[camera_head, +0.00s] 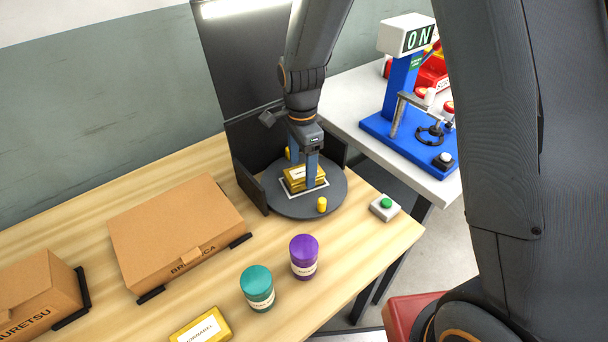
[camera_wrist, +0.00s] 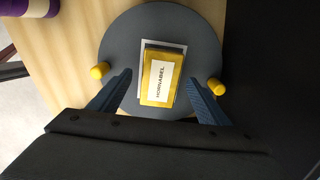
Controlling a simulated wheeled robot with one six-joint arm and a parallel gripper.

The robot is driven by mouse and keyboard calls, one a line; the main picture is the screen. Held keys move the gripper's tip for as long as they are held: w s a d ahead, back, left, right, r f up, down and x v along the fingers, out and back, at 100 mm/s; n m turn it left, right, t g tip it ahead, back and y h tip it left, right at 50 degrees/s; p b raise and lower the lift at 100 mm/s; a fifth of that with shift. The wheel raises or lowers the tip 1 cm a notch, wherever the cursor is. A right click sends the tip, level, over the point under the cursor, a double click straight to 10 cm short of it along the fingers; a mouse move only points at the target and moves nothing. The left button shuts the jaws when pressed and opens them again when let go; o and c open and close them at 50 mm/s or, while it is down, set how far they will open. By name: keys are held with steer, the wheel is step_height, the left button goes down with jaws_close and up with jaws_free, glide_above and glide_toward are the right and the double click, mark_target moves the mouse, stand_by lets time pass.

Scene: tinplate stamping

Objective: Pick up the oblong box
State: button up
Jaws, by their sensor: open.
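A yellow oblong box (camera_head: 298,178) with a white label lies on a round dark grey turntable (camera_head: 270,200). In the wrist view the box (camera_wrist: 158,92) reads HORNABEL, sits over a white outlined rectangle, and shows a dark edge at its top and left. My gripper (camera_head: 303,172) is over the turntable, pointing down, with its fingers on either side of the box. In the wrist view my gripper (camera_wrist: 160,77) is open, with a gap between each blue finger and the box. Another yellow box (camera_head: 201,328) with a white label lies at the table's front.
Dark panels (camera_head: 244,178) stand close behind and left of the turntable. Yellow knobs (camera_head: 322,204) stand on its rim. A green button (camera_head: 385,204) is to its right. Purple (camera_head: 304,258) and teal (camera_head: 257,289) canisters and a cardboard box (camera_head: 175,225) stand on the wooden table.

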steer(key=shift+f+p, duration=0.3)
steer(key=shift+f, duration=1.1)
steer(key=c, duration=1.2)
steer(key=shift+o, duration=0.2)
steer(key=shift+r, duration=0.1)
